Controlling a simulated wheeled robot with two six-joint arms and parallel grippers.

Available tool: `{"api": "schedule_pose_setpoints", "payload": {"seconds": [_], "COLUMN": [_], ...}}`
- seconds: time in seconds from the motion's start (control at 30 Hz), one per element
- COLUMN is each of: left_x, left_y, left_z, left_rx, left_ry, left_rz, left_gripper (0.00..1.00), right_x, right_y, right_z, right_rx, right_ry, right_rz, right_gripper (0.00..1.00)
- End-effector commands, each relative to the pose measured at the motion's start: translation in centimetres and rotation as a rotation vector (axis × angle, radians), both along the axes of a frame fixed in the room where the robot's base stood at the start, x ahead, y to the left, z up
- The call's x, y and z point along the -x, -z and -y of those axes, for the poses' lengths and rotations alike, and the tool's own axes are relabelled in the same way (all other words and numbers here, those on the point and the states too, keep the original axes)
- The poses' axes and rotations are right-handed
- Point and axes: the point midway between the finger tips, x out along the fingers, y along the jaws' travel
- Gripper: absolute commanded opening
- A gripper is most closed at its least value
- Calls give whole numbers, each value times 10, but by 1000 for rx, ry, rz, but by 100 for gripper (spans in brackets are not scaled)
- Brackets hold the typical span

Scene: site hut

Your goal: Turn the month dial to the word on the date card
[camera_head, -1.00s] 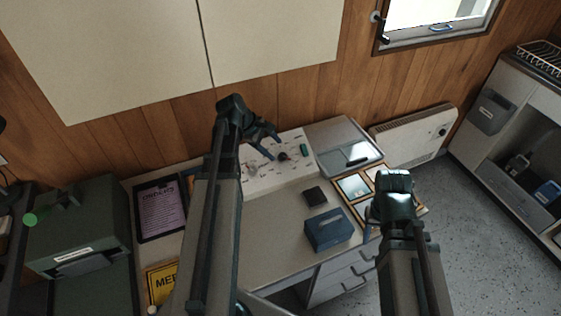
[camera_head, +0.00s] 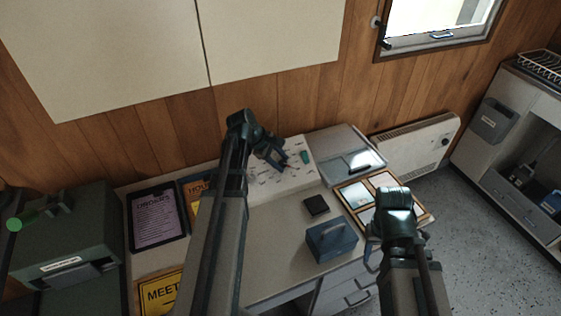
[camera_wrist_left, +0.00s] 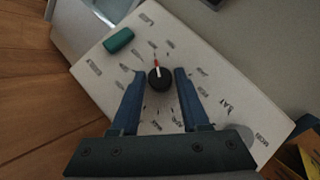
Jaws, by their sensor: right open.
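The white dial board (camera_head: 296,178) lies on the desk with small words set around its middle. In the left wrist view, the board (camera_wrist_left: 205,62) carries a round black knob (camera_wrist_left: 160,79) with a red and white pointer mark. My left gripper (camera_head: 279,161) is over the board. In the left wrist view its fingers (camera_wrist_left: 158,76) stand open on either side of the knob, with a gap at each side. The words are too small to read surely. I cannot identify the date card. My right gripper (camera_head: 374,246) is open and empty, right of the blue box.
A teal block (camera_head: 305,157) lies on the board. A small black block (camera_head: 316,205) and a blue box (camera_head: 331,241) stand on the desk. A grey tray (camera_head: 347,144) and framed panels (camera_head: 352,190) are at the right. Signs lie left of my left arm.

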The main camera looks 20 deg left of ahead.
Motion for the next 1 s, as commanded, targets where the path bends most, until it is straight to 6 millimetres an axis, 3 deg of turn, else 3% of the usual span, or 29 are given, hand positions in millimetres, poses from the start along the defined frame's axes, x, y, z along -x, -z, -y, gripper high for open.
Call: {"api": "schedule_pose_setpoints", "payload": {"seconds": [0.03, 0.23, 0.47, 0.8, 1.0], "left_x": [0, 0, -4, -7, -5], "left_y": [0, 0, -3, -2, -1], "left_z": [0, 0, -1, 1, 1], "left_rx": [0, 0, -18, -148, -157], "left_ry": [0, 0, 48, 409, 430], "left_rz": [0, 0, -20, -168, -175], "left_gripper": [35, 0, 0, 0, 0], "right_x": [0, 0, 0, 0, 0], "right_y": [0, 0, -6, -22, -21], "right_z": [0, 0, 0, 0, 0], "right_rx": [0, 0, 0, 0, 0], "right_ry": [0, 0, 0, 0, 0], "right_rz": [0, 0, 0, 0, 0], "right_gripper": [50, 50, 50, 50, 50]}}
